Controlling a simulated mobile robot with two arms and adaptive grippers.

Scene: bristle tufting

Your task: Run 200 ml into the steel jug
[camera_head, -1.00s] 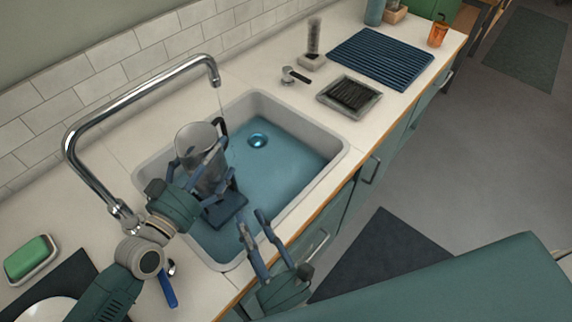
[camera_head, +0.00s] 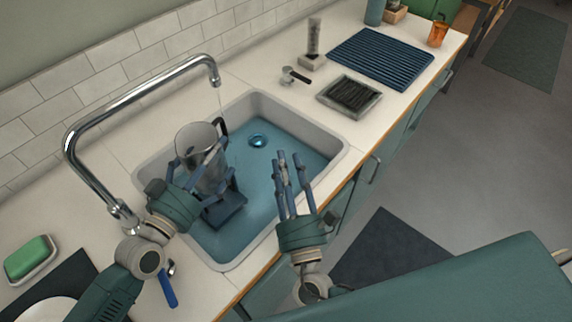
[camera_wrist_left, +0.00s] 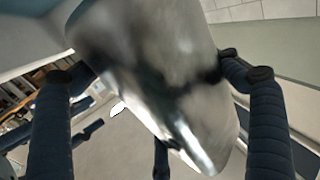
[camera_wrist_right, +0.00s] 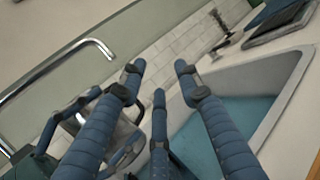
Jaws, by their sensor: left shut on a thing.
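The steel jug (camera_head: 196,138) is upright in the left part of the sink, its dark handle at the upper right. My left gripper (camera_head: 205,172) is shut around it; the jug also fills the left wrist view (camera_wrist_left: 150,75). Its inside level cannot be read. The chrome tap (camera_head: 150,90) arches over the sink, its spout beyond the jug. A faint thin line hangs below the spout, perhaps water. A blue lever (camera_head: 167,290) lies near the tap's base. My right gripper (camera_head: 290,168) is open and empty above the sink's front edge, right of the jug.
On the counter are a green sponge (camera_head: 28,257), a dark tray (camera_head: 350,97), a small lever fitting (camera_head: 294,76) and a blue ribbed mat (camera_head: 380,55). The sink's right part is free.

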